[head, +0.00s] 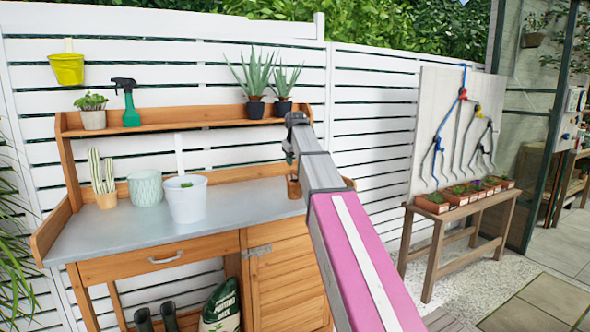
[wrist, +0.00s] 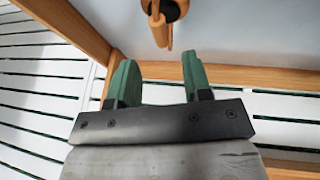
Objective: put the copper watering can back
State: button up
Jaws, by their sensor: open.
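A small copper-brown object (head: 293,188) stands at the right end of the potting bench's grey top, partly hidden by my arm. It may be the copper watering can; I cannot make out its full shape. In the wrist view a copper-orange object (wrist: 162,32) with a dark round part shows at the top edge, cut off by the frame. It lies beyond my fingertips and apart from them. My gripper (wrist: 155,75) has two green fingers spread apart with nothing between them. In the head view my gripper (head: 289,152) is above the bench's right end, near the copper-brown object.
The potting bench (head: 100,235) carries a white bucket (head: 187,202), a pale green pot (head: 145,188) and a cactus (head: 103,178). Its upper shelf (head: 190,119) holds a green spray bottle (head: 130,103) and potted plants. A low wooden table (head: 450,222) with several planters stands at right.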

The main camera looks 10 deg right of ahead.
jog(key=shift+v, duration=2.4)
